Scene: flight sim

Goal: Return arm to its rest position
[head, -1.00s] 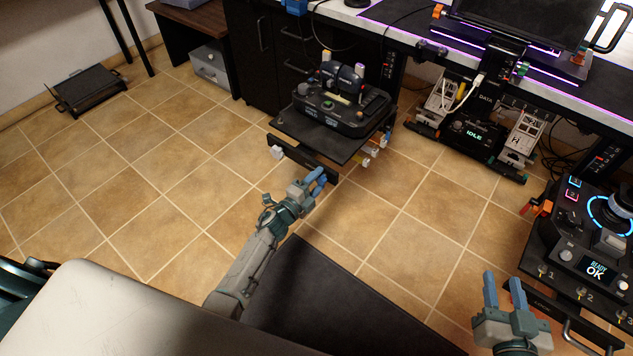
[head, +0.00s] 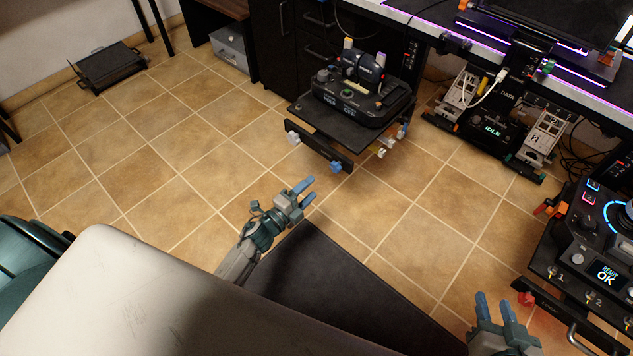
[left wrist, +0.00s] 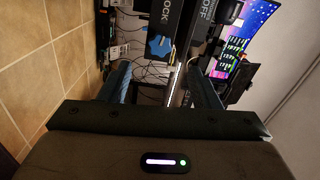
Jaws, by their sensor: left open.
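My left gripper (head: 306,192) is over the tiled floor in the middle of the head view, in front of the black drawer unit. Its blue fingers are apart and nothing is between them. In the left wrist view the two fingers (left wrist: 160,85) show spread, with a gap between them. My right gripper (head: 494,308) is at the bottom right of the head view. Its two blue fingers point up and stand apart, with no object seen between them. The right arm behind it is cut off by the picture's edge.
A throttle unit (head: 362,98) sits on a pulled-out black shelf (head: 325,127) beyond my left gripper. Rudder pedals (head: 490,128) stand under the desk. A joystick panel (head: 590,245) is at the right. A teal chair (head: 28,260) is at the left edge.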

